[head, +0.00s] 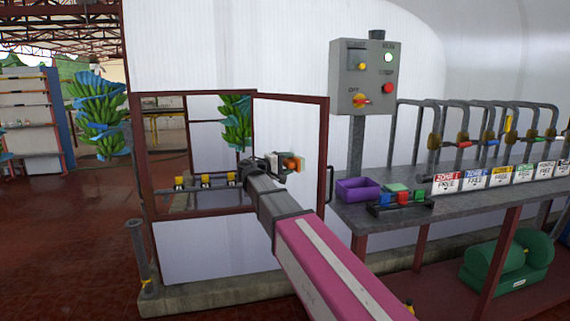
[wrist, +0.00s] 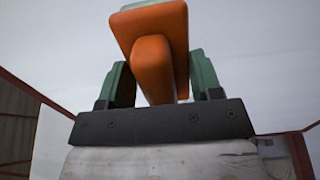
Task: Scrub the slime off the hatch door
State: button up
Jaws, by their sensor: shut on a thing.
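The hatch door (head: 305,115) is a white panel in a dark red frame, with a handle on its right edge. It stands beside the open hatch frame. My gripper (head: 276,163) is in front of the door's lower middle and is shut on an orange scrubber (head: 294,164). In the wrist view the scrubber (wrist: 150,50) sits between green fingers, with a pale layer at its far side. The pale door surface fills the background there. I cannot tell whether the scrubber touches the door. No slime shows clearly; my gripper and scrubber hide part of the panel.
A grey bench (head: 385,208) right of the door carries a purple tray (head: 357,190), coloured blocks and zone signs. A control box (head: 362,78) stands above it on a post. Green banana bunches (head: 100,115) hang at the left. A short post (head: 140,255) stands by the low kerb.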

jog(key=shift+s+d, duration=0.5)
jog(key=shift+s, duration=0.2)
jog(key=shift+f, duration=0.9)
jog(key=shift+w+a, duration=0.6)
jog(key=shift+w, duration=0.2)
jog(key=shift+w+a, duration=0.55)
jog(key=shift+w, duration=0.2)
jog(key=w+a, duration=0.7)
jog(key=w, duration=0.5)
jog(key=shift+w, duration=0.3)
jog(key=shift+a, duration=0.1)
jog(key=shift+v, duration=2.95)
jog(key=shift+s, duration=0.15)
